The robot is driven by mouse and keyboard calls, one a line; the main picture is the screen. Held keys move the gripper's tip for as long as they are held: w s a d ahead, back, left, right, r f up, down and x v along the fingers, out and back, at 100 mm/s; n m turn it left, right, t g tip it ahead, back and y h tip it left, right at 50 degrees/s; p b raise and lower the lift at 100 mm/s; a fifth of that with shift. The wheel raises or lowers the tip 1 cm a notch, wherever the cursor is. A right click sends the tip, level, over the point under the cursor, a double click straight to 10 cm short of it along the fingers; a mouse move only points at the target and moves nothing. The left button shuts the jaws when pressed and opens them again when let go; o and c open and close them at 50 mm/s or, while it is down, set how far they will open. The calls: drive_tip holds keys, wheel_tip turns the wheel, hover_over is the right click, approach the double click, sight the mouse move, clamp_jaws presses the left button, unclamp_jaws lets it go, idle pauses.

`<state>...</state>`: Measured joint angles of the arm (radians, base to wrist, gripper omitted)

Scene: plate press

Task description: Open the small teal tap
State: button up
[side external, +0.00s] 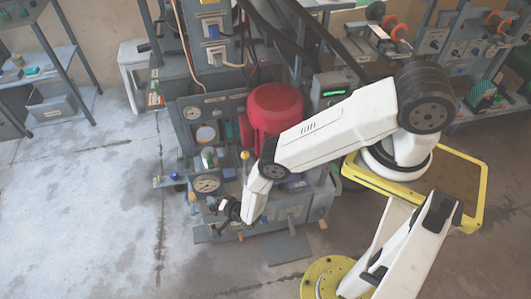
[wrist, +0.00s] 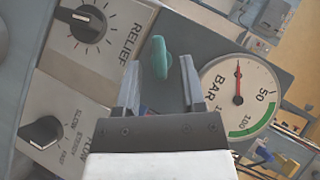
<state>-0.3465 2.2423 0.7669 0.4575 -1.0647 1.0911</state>
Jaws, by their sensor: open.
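The small teal tap (wrist: 160,57) shows in the wrist view on a dark grey panel, its narrow handle standing lengthwise between the tips of my fingers. My gripper (wrist: 159,75) is open, with one finger on each side of the tap and gaps visible on both sides. I cannot tell how far the tap is in depth from the fingertips. In the side view my gripper (side external: 226,208) is low in front of the press, beside its round gauge. I cannot make out the tap there.
A BAR gauge (wrist: 239,97) is close to the right finger in the wrist view, its red needle upright. On the left are a black RELIEF knob (wrist: 88,24) and a lower black FLOW knob (wrist: 42,132). A red motor (side external: 275,107) stands behind my forearm.

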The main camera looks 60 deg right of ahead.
drive_tip(key=shift+w+f, duration=0.15)
drive_tip(key=shift+w, duration=0.3)
clamp_jaws()
drive_tip(key=shift+w+g, duration=0.1)
drive_tip(key=shift+g, duration=0.2)
drive_tip(key=shift+w+a+r+n+g+h, duration=0.1)
drive_tip(key=shift+r+n+g+h, duration=0.05)
drive_tip(key=shift+n+g+h, duration=0.5)
drive_tip(key=shift+w+r+n+g+h, duration=0.1)
drive_tip(key=shift+n+g+h, duration=0.35)
drive_tip(key=shift+n+g, duration=0.4)
drive_tip(key=shift+w+a+n+g+h, duration=0.15)
drive_tip(key=shift+n+g+h, duration=0.85)
drive_tip(key=shift+g+h, duration=0.55)
drive_tip(key=shift+g, duration=0.35)
